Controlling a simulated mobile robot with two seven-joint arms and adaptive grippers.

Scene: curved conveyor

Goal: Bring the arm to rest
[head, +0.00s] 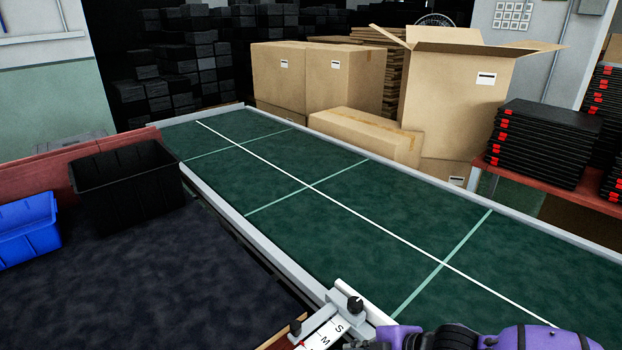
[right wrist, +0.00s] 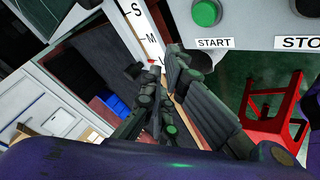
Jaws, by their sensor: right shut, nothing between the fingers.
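My right arm, purple, comes in along the bottom right of the head view. Only a dark part of my right gripper (head: 365,345) shows there, low at the bottom edge near the S-M scale. In the right wrist view my right gripper (right wrist: 158,78) has dark fingers and is shut with nothing held. Its fingers are in front of the white scale strip (right wrist: 143,25) marked S and M, below the green START button (right wrist: 206,13). I cannot tell whether they touch the strip. My left arm and gripper are not in view.
A green conveyor (head: 330,235) with pale lines runs beside a dark table. A black bin (head: 125,185) and a blue bin (head: 28,235) are at the left. Cardboard boxes (head: 345,75) stand behind, black cases (head: 545,140) at right. A red stool (right wrist: 272,112) shows in the wrist view.

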